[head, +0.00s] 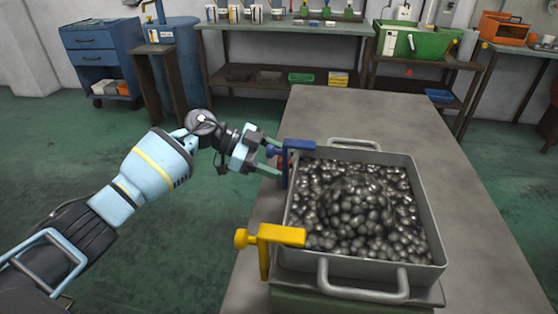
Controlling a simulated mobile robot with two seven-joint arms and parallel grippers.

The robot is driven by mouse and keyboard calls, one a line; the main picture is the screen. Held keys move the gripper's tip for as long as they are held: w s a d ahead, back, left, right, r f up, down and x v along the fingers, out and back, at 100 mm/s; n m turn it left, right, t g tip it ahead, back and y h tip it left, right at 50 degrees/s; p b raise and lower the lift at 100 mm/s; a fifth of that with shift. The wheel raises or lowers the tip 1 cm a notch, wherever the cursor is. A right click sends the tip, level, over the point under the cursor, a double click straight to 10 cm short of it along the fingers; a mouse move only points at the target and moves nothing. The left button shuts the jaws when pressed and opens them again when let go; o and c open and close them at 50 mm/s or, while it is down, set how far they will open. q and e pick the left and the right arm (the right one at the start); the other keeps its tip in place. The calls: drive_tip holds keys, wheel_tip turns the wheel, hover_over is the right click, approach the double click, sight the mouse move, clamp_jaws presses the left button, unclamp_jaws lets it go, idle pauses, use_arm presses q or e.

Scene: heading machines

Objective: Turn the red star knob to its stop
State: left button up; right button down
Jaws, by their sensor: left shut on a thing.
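A grey metal tray (429,226) full of dark shiny balls stands on the workbench. A blue clamp (294,147) sits at its far left corner and a yellow clamp (276,236) at its near left corner. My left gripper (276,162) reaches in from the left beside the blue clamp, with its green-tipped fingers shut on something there. A small reddish patch (283,163) shows at the fingertips below the blue clamp. Most of it is hidden by the fingers and clamp, so its star shape cannot be made out. My right gripper is not in view.
The grey workbench (480,210) has bare top behind and right of the tray. Green floor is free on the left.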

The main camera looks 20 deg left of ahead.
use_arm(q)
drive_tip(key=shift+s+r+m+t+p, duration=0.15)
drive_tip(key=shift+m+t+p, duration=0.35)
drive_tip(key=shift+p, duration=0.55)
drive_tip(key=shift+m+t+p, duration=0.7)
drive_tip(key=shift+m+p, duration=0.35)
drive_tip(key=shift+m, duration=0.05)
drive_tip(key=shift+m+t+p, duration=0.35)
drive_tip(key=shift+m+t, duration=0.05)
drive_tip(key=shift+m, duration=0.3)
drive_tip(key=shift+f, duration=0.2)
drive_tip(key=o, duration=1)
drive_tip(key=shift+c, duration=0.2)
drive_tip(key=shift+f, duration=0.15)
